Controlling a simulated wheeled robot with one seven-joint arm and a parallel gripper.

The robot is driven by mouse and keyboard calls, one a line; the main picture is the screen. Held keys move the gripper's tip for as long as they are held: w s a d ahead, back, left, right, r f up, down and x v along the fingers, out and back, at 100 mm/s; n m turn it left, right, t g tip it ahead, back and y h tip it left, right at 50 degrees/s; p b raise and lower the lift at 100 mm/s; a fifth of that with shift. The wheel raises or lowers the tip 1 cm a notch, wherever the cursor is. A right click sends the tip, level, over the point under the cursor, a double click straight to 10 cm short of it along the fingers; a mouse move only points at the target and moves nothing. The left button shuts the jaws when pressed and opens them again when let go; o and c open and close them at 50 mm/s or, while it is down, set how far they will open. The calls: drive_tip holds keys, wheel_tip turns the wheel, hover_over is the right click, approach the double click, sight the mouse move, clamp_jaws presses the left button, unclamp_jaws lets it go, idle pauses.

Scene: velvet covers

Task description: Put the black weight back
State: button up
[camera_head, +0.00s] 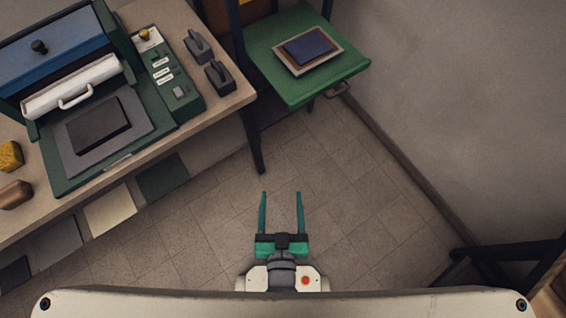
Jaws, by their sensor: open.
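My gripper (281,194) is open and empty, with its two green fingers apart above the tiled floor. It is well away from the table and touches nothing. Two dark weights with handles stand near the table's right end: one farther back (198,46) and one nearer (219,77). A flat black block (98,125) lies on a grey plate (69,157) in the green press (54,182). I cannot tell which of these dark things is the black weight.
The wooden table (238,96) is at the upper left. The press has a white roller (72,88) and a control panel. A yellow sponge (10,156) and a brown block (14,194) lie left. Open floor surrounds my gripper.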

drive_tip(key=r+v, duration=0.1)
drive_tip(key=v, duration=0.7)
drive_tip(key=shift+w+d+r+t, duration=0.2)
drive_tip(key=shift+w+t, duration=0.05)
drive_tip(key=shift+t, duration=0.05)
idle(0.7)
